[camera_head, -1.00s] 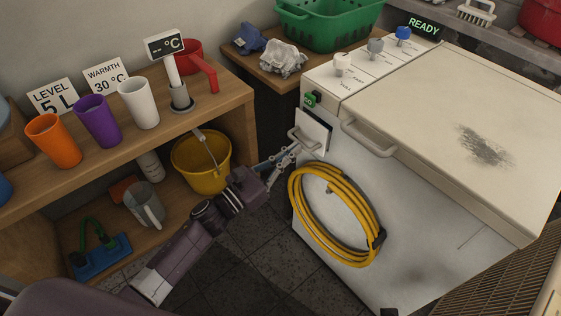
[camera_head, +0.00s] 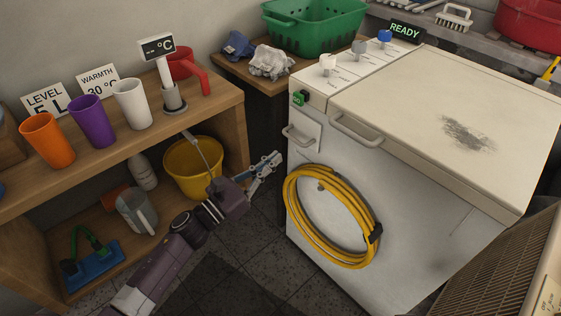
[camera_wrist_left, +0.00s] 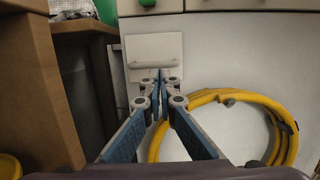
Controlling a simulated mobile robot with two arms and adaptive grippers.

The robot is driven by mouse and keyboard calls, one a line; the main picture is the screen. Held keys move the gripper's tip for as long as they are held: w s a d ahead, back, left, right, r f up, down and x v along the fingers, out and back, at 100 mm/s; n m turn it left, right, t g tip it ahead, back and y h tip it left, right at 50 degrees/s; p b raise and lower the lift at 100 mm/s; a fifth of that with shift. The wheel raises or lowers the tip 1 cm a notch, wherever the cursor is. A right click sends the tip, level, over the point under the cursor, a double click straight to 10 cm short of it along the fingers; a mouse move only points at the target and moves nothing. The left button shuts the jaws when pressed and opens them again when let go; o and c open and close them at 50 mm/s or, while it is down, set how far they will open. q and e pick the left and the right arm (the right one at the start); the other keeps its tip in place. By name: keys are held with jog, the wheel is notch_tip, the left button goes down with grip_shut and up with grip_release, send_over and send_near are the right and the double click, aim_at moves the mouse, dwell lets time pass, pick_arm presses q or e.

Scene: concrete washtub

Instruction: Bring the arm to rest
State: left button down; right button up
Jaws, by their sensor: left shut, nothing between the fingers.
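My left arm reaches in from the bottom left of the head view. Its gripper (camera_head: 273,162) is shut and empty, in the air in front of the machine's left front edge. The white washing machine (camera_head: 420,220) has a small drawer front (camera_head: 308,124) with a grey handle. The fingertips are a little left of and below that handle, apart from it. In the left wrist view the closed fingers (camera_wrist_left: 160,78) overlap the drawer front (camera_wrist_left: 142,48), just below its handle. My right gripper is not in view.
A coiled yellow hose (camera_head: 300,230) hangs on the machine's front. A wooden shelf (camera_head: 215,108) with cups stands left; a yellow bucket (camera_head: 180,182) and grey jug (camera_head: 128,215) sit on its lower board. A louvred beige unit (camera_head: 490,265) is at right. Floor between is clear.

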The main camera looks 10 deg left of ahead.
pick_arm(q)
jog(key=v, duration=0.8)
jog(key=shift+a+f, duration=0.2)
jog(key=shift+a, duration=0.05)
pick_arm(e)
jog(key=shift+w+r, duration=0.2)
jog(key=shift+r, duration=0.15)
